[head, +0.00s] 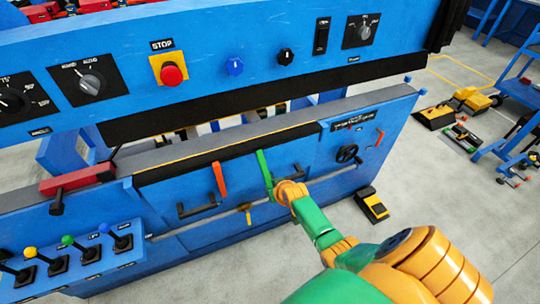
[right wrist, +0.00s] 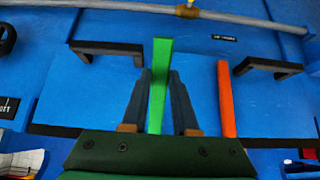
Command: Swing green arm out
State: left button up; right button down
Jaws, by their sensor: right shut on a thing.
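The green arm (head: 264,170) is a slim bar on the front of the blue machine panel, its top end near the dark upper edge. My right gripper (head: 276,189) is at its lower part, coming in from the lower right. In the right wrist view the green arm (right wrist: 159,85) stands between the two dark fingers of my right gripper (right wrist: 160,100), which is shut on it. The gripper hides part of the arm in the head view. My left gripper is in neither view.
An orange arm (head: 219,180) is left of the green one, with a black handle (head: 197,208) below it. Another black handle (head: 292,172) and a black handwheel (head: 347,153) are to the right. A yellow valve (head: 245,208) is on the pipe below. A pedal (head: 372,206) stands on the floor.

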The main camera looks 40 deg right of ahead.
jog(key=r+g+p, duration=0.1)
jog(key=r, duration=0.1)
jog(key=s+r+g+p, duration=0.1)
jog(key=p, duration=0.1)
jog(key=shift+a+r+g+y, duration=0.1)
jog(key=shift+r+g+y, duration=0.2)
jog(key=shift+r+g, duration=0.1)
jog(key=shift+s+r+g+p, duration=0.15)
jog(key=shift+r+g+p, duration=0.15)
jog(key=shift+g+p, duration=0.1)
jog(key=shift+s+r+g+y, duration=0.1)
jog(key=shift+r+g+y, duration=0.2)
jog(key=shift+r+g, duration=0.4)
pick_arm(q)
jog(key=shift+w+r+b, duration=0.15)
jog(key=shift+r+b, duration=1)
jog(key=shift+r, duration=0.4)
pick_arm(e)
jog(key=shift+r+g+y, duration=0.3)
jog(key=shift+r+g, duration=1.1)
jog(key=shift+r, duration=0.2)
jog(key=c, duration=0.7)
grip_release()
